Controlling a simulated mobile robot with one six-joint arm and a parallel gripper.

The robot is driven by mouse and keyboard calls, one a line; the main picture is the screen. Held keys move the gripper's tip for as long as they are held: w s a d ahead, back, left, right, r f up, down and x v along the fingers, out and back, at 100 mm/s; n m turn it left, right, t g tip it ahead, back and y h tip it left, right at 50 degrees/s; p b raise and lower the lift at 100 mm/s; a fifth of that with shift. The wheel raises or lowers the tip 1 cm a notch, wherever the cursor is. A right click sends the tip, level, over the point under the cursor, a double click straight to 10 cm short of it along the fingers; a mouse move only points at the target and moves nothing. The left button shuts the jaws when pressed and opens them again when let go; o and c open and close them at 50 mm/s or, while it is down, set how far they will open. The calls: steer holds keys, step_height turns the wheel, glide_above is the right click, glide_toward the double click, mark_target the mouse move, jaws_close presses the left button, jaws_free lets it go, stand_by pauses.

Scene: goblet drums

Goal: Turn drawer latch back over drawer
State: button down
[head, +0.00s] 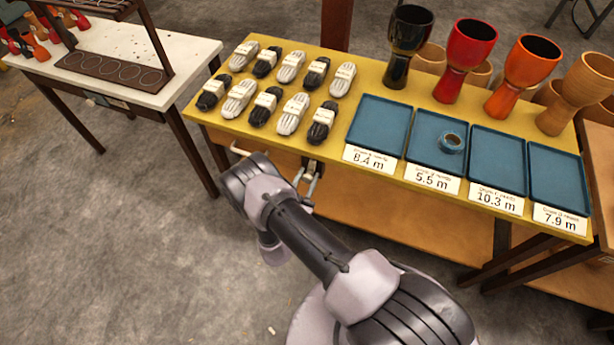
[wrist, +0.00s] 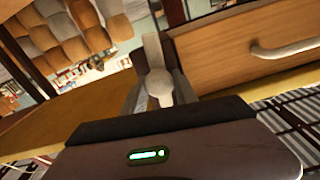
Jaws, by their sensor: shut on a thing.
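The drawer (wrist: 215,50) has a plain wooden front with a pale bar handle (wrist: 285,48) in the wrist view. In the head view the handle (head: 240,151) shows under the yellow table's front edge, left of my gripper. My gripper (head: 311,180) is at the table's front, just below the edge. In the wrist view its grey fingers (wrist: 158,72) are shut on a pale, rounded piece, the latch (wrist: 160,88), beside the drawer's left edge.
The yellow table (head: 225,117) carries several black and white bundles, blue trays (head: 380,123) with length labels, and goblet drums (head: 470,50). A small ring (head: 452,142) lies in one tray. A white table (head: 130,60) stands at left. The floor in front is clear.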

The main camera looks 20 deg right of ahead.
steer(key=m+p, duration=0.3)
steer(key=m, duration=0.1)
steer(key=shift+s+r, duration=0.1)
steer(key=m+p, duration=0.3)
steer(key=m, duration=0.1)
steer(key=shift+d+m+p, duration=0.1)
steer(key=shift+m+p, duration=0.2)
steer(key=shift+m, duration=0.1)
steer(key=m+p, duration=0.3)
steer(key=m, duration=0.1)
steer(key=shift+f+m+p, duration=0.15)
steer(key=shift+m+p, duration=0.25)
steer(key=shift+m, duration=0.5)
steer(key=shift+f+m+p, duration=0.15)
steer(key=shift+m+p, duration=0.25)
steer(key=shift+m, duration=0.5)
steer(key=c, duration=1)
jaws_free()
steer(key=shift+s, duration=0.1)
